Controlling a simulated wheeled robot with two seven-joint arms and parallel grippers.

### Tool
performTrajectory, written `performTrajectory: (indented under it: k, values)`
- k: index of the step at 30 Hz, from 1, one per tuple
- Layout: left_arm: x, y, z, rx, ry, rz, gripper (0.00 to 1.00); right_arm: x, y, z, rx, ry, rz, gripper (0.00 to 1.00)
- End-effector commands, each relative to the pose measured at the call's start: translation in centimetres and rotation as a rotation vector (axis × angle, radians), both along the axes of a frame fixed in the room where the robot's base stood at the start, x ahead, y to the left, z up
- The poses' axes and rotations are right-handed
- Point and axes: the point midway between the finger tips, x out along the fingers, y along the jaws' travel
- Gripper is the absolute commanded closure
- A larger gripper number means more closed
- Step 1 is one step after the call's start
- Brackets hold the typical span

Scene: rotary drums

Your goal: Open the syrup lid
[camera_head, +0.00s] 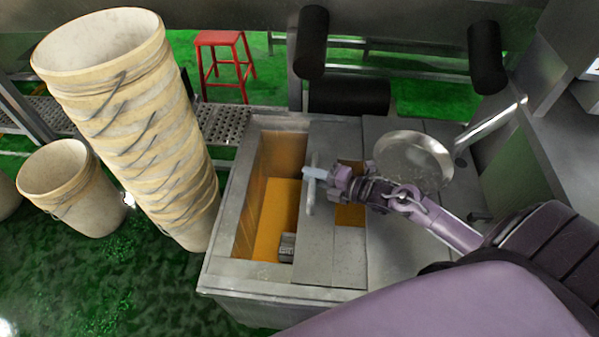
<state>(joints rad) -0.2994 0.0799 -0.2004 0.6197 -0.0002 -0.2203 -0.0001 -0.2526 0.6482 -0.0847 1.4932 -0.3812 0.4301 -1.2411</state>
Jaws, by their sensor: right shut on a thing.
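The syrup tank (222,262) is a grey metal box in the middle of the view. Its left part is uncovered and shows amber syrup (275,215) inside. A flat grey metal lid (332,250) lies across the middle of the tank, with an upright handle (309,200) near its left edge. My right gripper (320,175) reaches in from the right and is shut on the handle. An amber patch also shows just right of the lid's handle, partly hidden behind my gripper. My left gripper is out of view.
A tall leaning stack of cream buckets (150,130) stands left of the tank, with a single bucket (70,188) beside it. A round metal pan (412,160) is behind my right wrist. Black rollers (348,97) and a red stool (225,62) are at the back.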

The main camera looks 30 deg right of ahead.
Motion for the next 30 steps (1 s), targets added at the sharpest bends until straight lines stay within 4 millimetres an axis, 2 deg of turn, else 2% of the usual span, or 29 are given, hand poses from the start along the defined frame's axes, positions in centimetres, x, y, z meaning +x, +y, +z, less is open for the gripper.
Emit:
performTrajectory:
  k: [11, 12, 17, 25, 30]
  values:
    - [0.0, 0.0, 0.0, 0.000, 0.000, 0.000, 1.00, -0.2, -0.3, -0.1, -0.001, 0.002, -0.002, 1.00]
    - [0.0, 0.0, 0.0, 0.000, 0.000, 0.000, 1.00, -0.2, -0.3, -0.1, -0.001, 0.002, -0.002, 0.78]
    - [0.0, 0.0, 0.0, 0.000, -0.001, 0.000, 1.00, -0.2, -0.3, -0.1, -0.001, 0.002, -0.002, 0.59]
    - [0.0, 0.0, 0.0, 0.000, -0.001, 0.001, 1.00, -0.3, -0.3, 0.0, -0.001, 0.001, -0.001, 0.59]
    - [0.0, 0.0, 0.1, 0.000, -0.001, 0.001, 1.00, -1.6, -1.2, 0.1, -0.001, 0.003, -0.002, 0.59]
